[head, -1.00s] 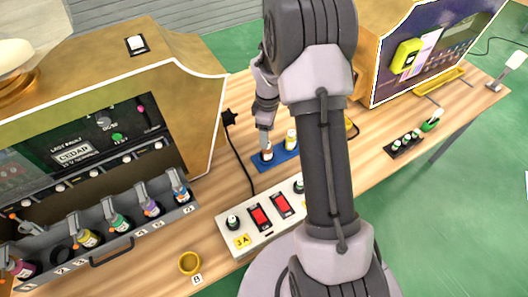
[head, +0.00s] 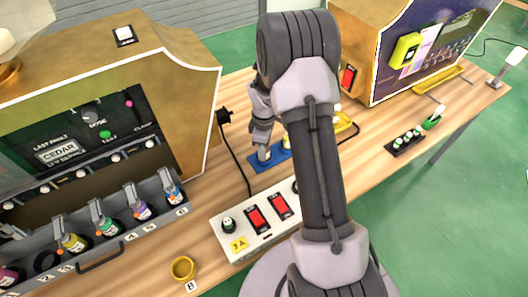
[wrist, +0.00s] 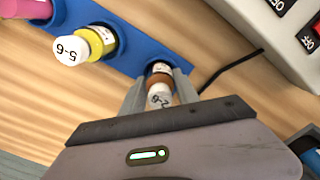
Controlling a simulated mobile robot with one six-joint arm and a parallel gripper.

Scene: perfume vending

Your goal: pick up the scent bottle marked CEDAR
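A brown bottle (wrist: 160,75) with a white marked cap stands in the blue rack (wrist: 127,48) in the wrist view. My gripper (wrist: 162,84) has one finger on each side of it; whether they press on it I cannot tell. No scent name is readable on this bottle. A yellow bottle (wrist: 100,42) with a white marked cap and a pink one (wrist: 25,9) stand in the same rack. In the head view my gripper (head: 264,152) is down at the left end of the blue rack (head: 260,166).
A grey tray (head: 105,238) with several coloured bottles is at the left machine. A white box (head: 245,228) with red switches stands in front of the rack. A yellow ring (head: 183,268) is at the front edge. A black cable (head: 236,160) runs beside the rack.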

